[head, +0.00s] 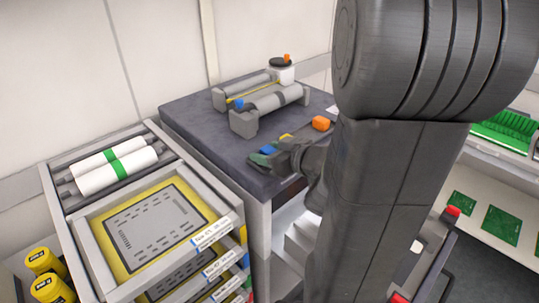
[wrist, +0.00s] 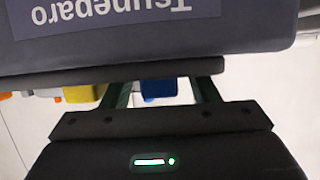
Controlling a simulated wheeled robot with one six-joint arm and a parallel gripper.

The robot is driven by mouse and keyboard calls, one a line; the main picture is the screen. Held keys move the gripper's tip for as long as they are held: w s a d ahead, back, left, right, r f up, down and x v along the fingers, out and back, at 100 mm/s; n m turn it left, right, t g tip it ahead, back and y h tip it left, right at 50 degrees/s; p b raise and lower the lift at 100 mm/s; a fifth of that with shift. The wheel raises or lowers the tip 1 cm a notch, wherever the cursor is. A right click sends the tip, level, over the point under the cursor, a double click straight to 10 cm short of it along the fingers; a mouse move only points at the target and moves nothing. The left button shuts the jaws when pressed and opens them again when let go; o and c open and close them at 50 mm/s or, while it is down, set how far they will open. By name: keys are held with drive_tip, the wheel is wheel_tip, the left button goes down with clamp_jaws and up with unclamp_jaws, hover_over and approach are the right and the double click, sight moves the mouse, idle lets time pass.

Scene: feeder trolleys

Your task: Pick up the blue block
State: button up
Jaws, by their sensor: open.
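The blue block (head: 268,150) lies on the dark bench top near its front edge, partly hidden by my gripper in the head view. My gripper (head: 264,159) is low over the bench right at the block. In the wrist view the blue block (wrist: 158,88) shows between the two spread fingers of my gripper (wrist: 162,97), with gaps on both sides. A dark grey part with upside-down lettering hides the fingertips and the block's upper part there. I cannot tell how deep the block sits between the fingers.
A yellow block (wrist: 78,93) is just left of the fingers in the wrist view. An orange block (head: 321,123) lies farther back on the bench (head: 190,112). A grey roller stand (head: 244,122) and a white jar (head: 283,74) stand behind. A trolley (head: 52,190) is at left.

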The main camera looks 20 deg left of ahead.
drive_tip(key=c, duration=1.1)
